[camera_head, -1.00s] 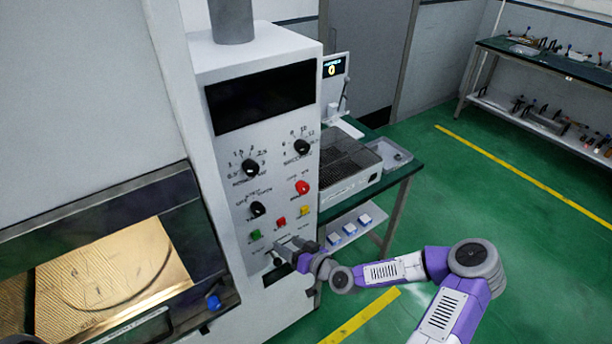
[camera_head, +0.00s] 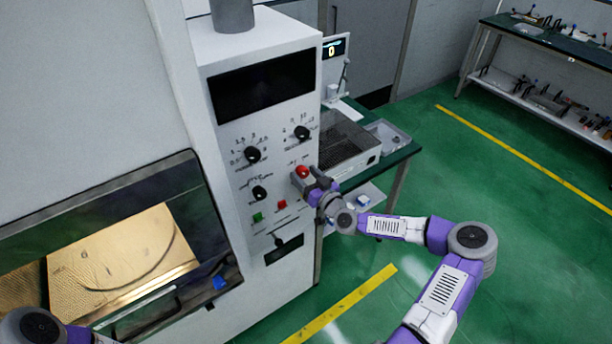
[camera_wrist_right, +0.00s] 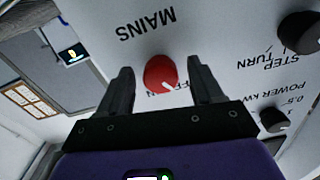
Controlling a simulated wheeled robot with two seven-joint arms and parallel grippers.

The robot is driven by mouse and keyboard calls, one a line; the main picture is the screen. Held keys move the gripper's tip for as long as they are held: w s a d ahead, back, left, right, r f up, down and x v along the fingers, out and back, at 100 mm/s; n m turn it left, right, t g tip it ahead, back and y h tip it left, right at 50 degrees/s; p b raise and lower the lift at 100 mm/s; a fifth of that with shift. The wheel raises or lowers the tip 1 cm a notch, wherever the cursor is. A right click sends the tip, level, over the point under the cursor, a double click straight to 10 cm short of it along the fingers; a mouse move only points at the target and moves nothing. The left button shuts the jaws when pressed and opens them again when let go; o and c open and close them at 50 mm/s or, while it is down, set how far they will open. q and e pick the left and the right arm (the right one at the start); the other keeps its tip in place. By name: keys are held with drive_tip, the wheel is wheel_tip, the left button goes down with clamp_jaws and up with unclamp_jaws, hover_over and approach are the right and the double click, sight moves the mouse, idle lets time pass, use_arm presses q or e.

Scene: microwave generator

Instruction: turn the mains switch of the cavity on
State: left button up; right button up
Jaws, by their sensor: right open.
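The mains switch is a round red knob (camera_head: 303,171) on the right of the light grey control panel (camera_head: 228,150). In the right wrist view the red knob (camera_wrist_right: 160,72) sits below the upside-down word MAINS. Its white mark points down and slightly right, near partly hidden lettering. My right gripper (camera_wrist_right: 160,66) is open, with one finger on each side of the knob and gaps visible between. In the head view my right gripper (camera_head: 300,181) is at the panel, just below the knob. My left gripper is out of view; only part of that arm shows at lower left.
Black knobs (camera_head: 302,133), a green button (camera_head: 257,217) and a red button (camera_head: 281,205) are nearby on the panel. The cavity window (camera_head: 110,250) is at left. A bench with a wire-mesh tray (camera_head: 345,140) stands behind my right arm. Green floor is open at right.

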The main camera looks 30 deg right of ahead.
drive_tip(key=c, duration=1.1)
drive_tip(key=shift+m, duration=0.3)
drive_tip(key=shift+m+b, duration=0.65)
drive_tip(key=shift+m, duration=0.25)
drive_tip(key=m+b, duration=0.1)
drive_tip(key=m, duration=0.1)
drive_tip(key=shift+m, duration=0.4)
drive_tip(key=m+b, duration=0.1)
drive_tip(key=m, duration=0.2)
drive_tip(key=shift+m, duration=0.3)
drive_tip(key=shift+a+m, duration=0.1)
drive_tip(key=shift+m, duration=1.4)
drive_tip(key=shift+r+m+b, duration=0.1)
drive_tip(key=shift+m+b, duration=0.2)
